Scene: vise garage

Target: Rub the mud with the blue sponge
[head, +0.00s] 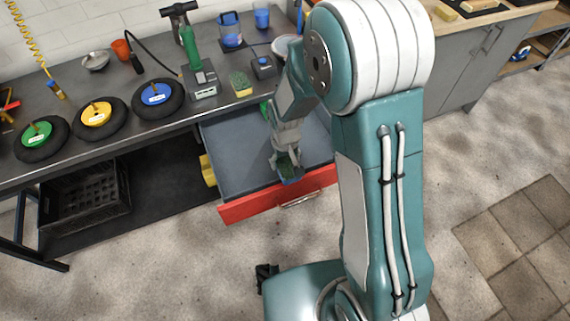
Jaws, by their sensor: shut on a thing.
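My gripper (287,167) points down inside the open drawer (232,157), close to its red front. It is shut on a small blue thing at its tips, which looks like the blue sponge (293,181). The gripper hides much of the sponge, and I cannot tell whether it touches the drawer floor. A green patch shows between the fingers, too small to make out. I cannot pick out any mud; my arm covers the right part of the drawer.
The drawer's red front (245,208) sticks out below the workbench. A black crate (85,200) sits underneath.

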